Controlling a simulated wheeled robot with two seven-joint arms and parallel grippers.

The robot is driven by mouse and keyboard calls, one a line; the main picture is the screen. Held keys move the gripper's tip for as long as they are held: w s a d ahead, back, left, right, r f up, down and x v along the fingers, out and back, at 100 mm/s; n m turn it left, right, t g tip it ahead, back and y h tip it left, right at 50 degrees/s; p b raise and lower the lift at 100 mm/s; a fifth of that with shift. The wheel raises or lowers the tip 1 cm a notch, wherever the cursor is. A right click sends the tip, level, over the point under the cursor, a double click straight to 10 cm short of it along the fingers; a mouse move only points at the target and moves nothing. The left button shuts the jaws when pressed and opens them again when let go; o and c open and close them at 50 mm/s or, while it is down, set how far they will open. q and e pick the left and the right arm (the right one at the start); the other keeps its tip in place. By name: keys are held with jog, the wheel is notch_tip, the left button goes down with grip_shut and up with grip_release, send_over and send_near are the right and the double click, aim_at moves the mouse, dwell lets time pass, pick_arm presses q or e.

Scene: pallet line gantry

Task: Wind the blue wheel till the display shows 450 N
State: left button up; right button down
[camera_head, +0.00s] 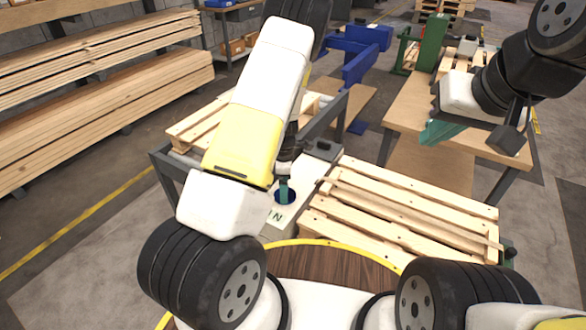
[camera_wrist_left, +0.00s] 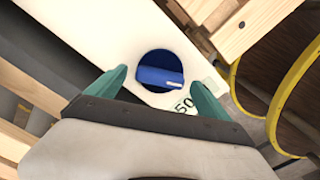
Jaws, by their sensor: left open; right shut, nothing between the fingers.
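The blue wheel (camera_wrist_left: 158,72) is a round knob with a raised bar and a white mark, set in a pale panel. In the head view the wheel (camera_head: 291,196) is partly behind my left gripper (camera_head: 284,188). In the left wrist view the left gripper (camera_wrist_left: 158,78) is open, its teal fingers on either side of the wheel; I cannot tell whether they touch it. In the head view the display (camera_head: 276,215) shows an "N". My right gripper (camera_head: 440,132) is shut and empty, away to the right.
A wooden pallet (camera_head: 390,210) lies right of the panel, with another pallet (camera_head: 195,125) to the left. A wooden workbench (camera_head: 405,115) stands under the right gripper. Stacked timber (camera_head: 90,130) fills the far left. A yellow-edged round brown surface (camera_head: 330,262) is in front.

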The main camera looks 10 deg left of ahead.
pick_arm(q)
jog(key=shift+f, duration=0.7)
jog(key=c, duration=1.4)
jog(key=shift+o, duration=0.2)
jog(key=shift+m, duration=0.3)
